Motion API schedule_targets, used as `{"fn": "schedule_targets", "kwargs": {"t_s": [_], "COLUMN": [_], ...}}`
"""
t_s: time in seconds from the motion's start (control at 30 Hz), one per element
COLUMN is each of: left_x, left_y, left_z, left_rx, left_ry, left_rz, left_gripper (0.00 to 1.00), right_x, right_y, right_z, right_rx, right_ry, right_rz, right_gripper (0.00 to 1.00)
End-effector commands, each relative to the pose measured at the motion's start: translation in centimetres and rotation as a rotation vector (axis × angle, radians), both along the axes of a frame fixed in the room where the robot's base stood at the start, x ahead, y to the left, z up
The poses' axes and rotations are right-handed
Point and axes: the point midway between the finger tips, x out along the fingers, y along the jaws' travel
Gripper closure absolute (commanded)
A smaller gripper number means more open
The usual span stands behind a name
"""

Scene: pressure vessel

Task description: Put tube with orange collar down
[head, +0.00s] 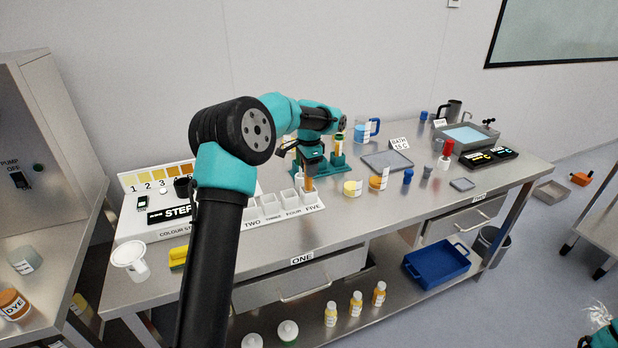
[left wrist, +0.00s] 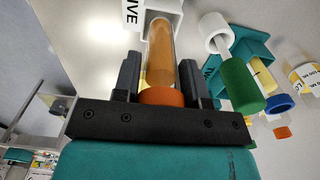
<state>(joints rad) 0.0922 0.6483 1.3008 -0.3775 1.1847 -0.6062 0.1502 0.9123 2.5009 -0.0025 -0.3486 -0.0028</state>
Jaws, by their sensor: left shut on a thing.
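The tube with the orange collar (left wrist: 159,52) is clear, with an amber-orange content. My left gripper (left wrist: 163,88) is shut on it at the orange collar (left wrist: 163,97), one dark finger on each side. The tube's far end is at the mouth of a white square holder (left wrist: 165,14) beside the label FIVE; how far it is inside I cannot tell. In the head view my left gripper (head: 310,168) points down over the holder marked FIVE (head: 310,197), with the tube (head: 309,184) below it.
A teal rack (head: 328,178) with a green-capped tube (head: 338,145) stands just behind and right of the gripper; its green cap (left wrist: 243,85) shows close in the wrist view. More white holders (head: 270,205) run left. Yellow-labelled jars (head: 352,188) stand right. A grey tray (head: 386,161) lies behind.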

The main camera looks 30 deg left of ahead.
Motion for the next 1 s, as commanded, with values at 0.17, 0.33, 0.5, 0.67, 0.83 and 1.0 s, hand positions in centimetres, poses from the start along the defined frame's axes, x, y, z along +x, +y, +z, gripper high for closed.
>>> {"fn": "schedule_targets", "kwargs": {"t_s": [0.17,0.33,0.5,0.67,0.83,1.0], "left_x": [-0.1,0.0,0.0,0.0,0.0,0.0], "left_y": [0.0,0.0,0.0,0.0,0.0,0.0], "left_z": [-1.3,-3.4,-3.7,-3.8,-4.0,-4.0], "left_rx": [0.000,-0.001,-0.001,-0.001,-0.001,-0.001], "left_ry": [0.003,0.002,-0.001,0.001,-0.001,-0.001], "left_rz": [0.000,0.000,0.000,0.000,0.000,0.000], "left_gripper": [0.84,0.84,0.84,0.84,0.59,0.43], "right_x": [0.0,0.0,0.0,0.0,0.0,0.0], "right_y": [0.0,0.0,0.0,0.0,0.0,0.0], "right_z": [0.0,0.0,0.0,0.0,0.0,0.0], "right_rx": [0.000,0.000,0.000,0.000,0.000,0.000], "right_ry": [0.000,0.000,0.000,0.000,0.000,0.000], "right_rz": [0.000,0.000,0.000,0.000,0.000,0.000], "right_gripper": [0.57,0.57,0.57,0.57,0.57,0.57]}}
